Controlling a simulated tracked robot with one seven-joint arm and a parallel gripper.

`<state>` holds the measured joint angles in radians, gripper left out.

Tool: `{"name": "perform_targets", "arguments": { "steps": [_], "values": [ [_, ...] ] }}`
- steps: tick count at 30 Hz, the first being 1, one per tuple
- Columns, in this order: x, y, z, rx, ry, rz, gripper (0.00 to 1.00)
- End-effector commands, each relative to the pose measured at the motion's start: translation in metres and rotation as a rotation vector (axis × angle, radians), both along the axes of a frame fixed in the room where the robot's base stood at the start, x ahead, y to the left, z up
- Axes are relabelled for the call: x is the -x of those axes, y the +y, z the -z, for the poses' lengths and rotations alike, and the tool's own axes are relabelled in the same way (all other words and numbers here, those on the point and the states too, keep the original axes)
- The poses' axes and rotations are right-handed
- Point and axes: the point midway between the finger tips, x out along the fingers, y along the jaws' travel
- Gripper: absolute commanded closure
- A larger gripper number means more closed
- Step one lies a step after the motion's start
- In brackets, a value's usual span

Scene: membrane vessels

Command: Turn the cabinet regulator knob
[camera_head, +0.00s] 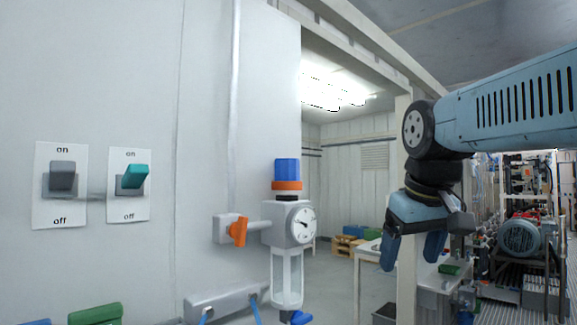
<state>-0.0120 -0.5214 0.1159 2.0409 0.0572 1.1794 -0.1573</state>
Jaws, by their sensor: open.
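The regulator knob (287,171) is a blue cap above an orange ring, on top of the grey regulator body with a round white gauge (303,224). An orange valve handle (238,231) sits just left of the body, and a clear bowl (287,277) hangs below it. My gripper (412,252) hangs from the blue arm at the right, pointing down with its fingers apart and nothing visible between them. It is well to the right of the knob and lower than it, not touching it.
Two on/off switches, one grey (62,180) and one teal (133,177), are on the white cabinet wall at left. A white table (367,250) and a pump motor (519,238) stand behind. Space between gripper and knob looks clear.

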Motion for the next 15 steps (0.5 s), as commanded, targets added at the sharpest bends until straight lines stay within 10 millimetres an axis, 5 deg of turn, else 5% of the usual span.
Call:
{"name": "perform_targets", "arguments": {
  "steps": [6, 15],
  "values": [
    [-0.044, 0.062, -0.091, 0.022, 0.033, -0.209, 0.20],
    [-0.076, 0.134, -0.194, 0.017, 0.069, -0.523, 0.20]
  ]
}}
